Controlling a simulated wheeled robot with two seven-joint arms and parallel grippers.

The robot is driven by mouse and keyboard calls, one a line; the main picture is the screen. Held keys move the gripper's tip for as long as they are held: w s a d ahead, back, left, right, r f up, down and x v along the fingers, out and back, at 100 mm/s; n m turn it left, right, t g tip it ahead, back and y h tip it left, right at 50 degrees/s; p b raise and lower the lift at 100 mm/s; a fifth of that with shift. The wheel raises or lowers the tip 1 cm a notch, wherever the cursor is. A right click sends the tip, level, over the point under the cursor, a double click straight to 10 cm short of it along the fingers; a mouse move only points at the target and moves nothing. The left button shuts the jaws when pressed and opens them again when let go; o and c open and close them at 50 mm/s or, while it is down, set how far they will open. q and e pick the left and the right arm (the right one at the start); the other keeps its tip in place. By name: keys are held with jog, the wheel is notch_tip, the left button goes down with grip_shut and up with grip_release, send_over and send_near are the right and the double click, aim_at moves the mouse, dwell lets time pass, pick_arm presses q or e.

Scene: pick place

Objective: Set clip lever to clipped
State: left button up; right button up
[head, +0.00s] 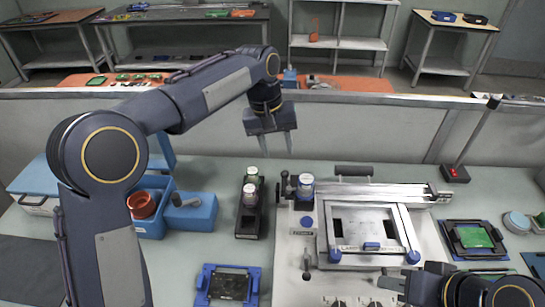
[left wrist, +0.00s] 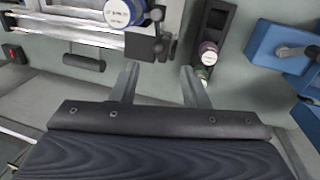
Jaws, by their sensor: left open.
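A stencil printer (head: 285,250) with a white base stands on the bench, its metal frame (head: 350,268) lying flat with blue corner knobs. A small upright lever (head: 306,262) with a dark end stands on the base left of the frame. A black-knobbed part (head: 285,188) is at the rail's left end and also shows in the left wrist view (left wrist: 157,45). I cannot tell which is the clip lever, nor its setting. My left gripper (head: 275,150) is open and empty above the bench behind the printer; its fingers show in the left wrist view (left wrist: 158,75). My right gripper (head: 392,284) is partly visible at lower right, its jaws unclear.
A black holder (head: 245,222) with jars stands left of the printer, beside blue bins (head: 195,215). A blue-framed dark board (head: 228,285) lies in front, a green board (head: 474,237) at right. A low wall borders the bench behind.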

aim_at(283, 172)
pick_arm(q)
jog(key=shift+w+d+f+p, duration=0.1)
jog(key=shift+d+f, duration=0.2)
jog(key=shift+f, duration=1)
jog(key=shift+s+d+f+p, duration=0.1)
jog(key=shift+d+f, duration=0.15)
jog(key=shift+f, duration=1)
jog(key=shift+w+d+f+p, duration=0.1)
jog(key=shift+d+f, duration=0.2)
jog(key=shift+f, duration=1)
